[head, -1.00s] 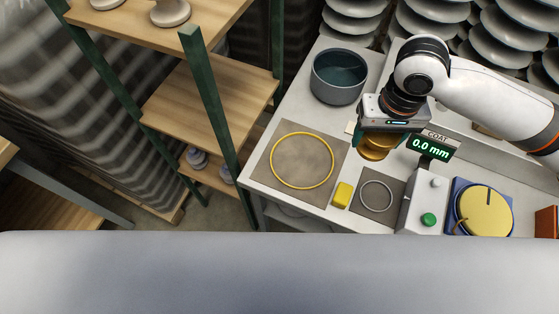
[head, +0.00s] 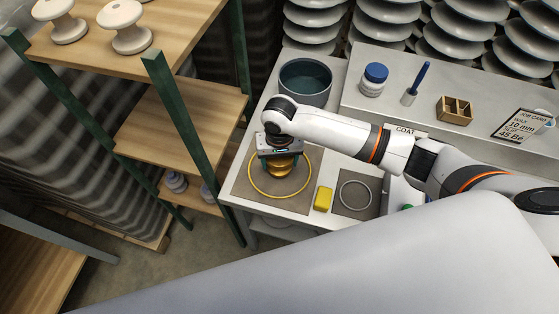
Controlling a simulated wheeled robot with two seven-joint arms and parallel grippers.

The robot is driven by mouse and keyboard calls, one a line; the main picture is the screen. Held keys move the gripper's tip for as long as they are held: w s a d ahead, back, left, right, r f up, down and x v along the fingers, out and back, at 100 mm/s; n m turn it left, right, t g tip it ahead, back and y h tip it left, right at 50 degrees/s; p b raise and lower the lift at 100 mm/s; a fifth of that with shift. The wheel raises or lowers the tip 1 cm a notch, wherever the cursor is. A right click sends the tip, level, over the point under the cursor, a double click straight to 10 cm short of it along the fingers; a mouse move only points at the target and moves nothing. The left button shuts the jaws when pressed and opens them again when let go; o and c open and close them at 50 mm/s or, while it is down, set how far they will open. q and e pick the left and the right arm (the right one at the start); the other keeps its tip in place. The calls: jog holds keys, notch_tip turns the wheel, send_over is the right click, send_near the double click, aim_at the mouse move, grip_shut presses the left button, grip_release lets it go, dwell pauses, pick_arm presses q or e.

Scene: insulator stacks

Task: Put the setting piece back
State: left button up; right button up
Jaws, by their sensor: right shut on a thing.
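The brass-gold setting piece (head: 280,172) is held in my right gripper (head: 280,160), which is shut on it. The gripper hides the top of the piece and part of the ring's far edge. My left gripper is not in view.
A grey pot (head: 305,82) stands behind the mat. A yellow block (head: 323,199) and a smaller mat with a pale ring (head: 356,195) lie to the right. A wooden shelf (head: 175,125) with green posts stands left. My right arm covers the bench's middle.

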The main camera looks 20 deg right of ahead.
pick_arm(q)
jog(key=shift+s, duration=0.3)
pick_arm(e)
jog(key=shift+f, duration=0.8)
jog(key=shift+f, duration=0.1)
jog(key=o, duration=1.3)
jog(key=shift+o, duration=0.2)
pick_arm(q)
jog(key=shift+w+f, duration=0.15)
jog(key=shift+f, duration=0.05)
pick_arm(e)
notch_tip(320, 180, up, 12)
jog(key=shift+r, duration=0.15)
